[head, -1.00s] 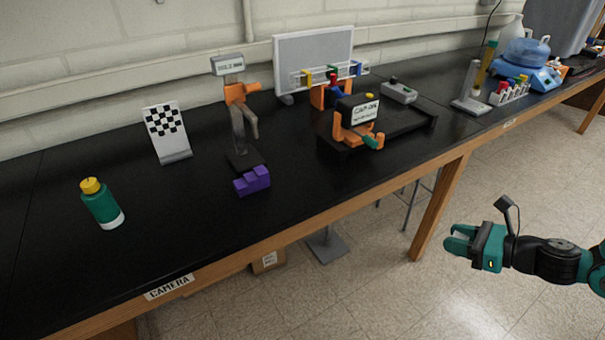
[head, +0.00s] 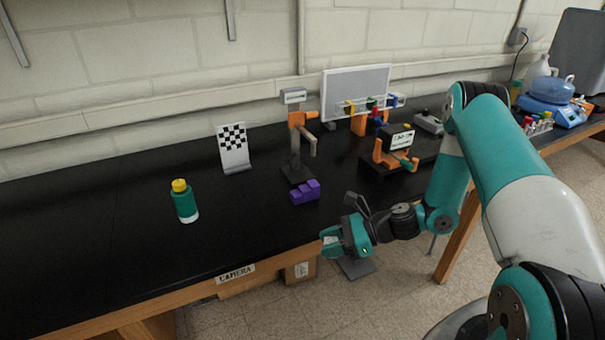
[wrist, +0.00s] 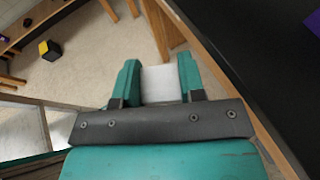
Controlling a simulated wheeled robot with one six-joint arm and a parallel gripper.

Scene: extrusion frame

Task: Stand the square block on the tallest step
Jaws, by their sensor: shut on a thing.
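A purple stepped block (head: 305,192) stands on the black bench in the head view, its steps rising toward the right. A corner of it also shows at the top right of the wrist view (wrist: 314,22). My gripper (head: 328,240) is just off the bench's front edge, nearer to me than the steps and a little to their right. In the wrist view my gripper (wrist: 158,82) is shut on a pale, square-looking block (wrist: 160,84) between its teal fingers. In the head view I cannot clearly make out the held block.
A green bottle with a yellow cap (head: 185,201) stands left of the steps. A checkered board (head: 234,149) and an orange-and-grey stand (head: 300,145) are behind. An orange fixture (head: 395,152) is to the right. The bench front around the CAMERA label (head: 235,273) is clear.

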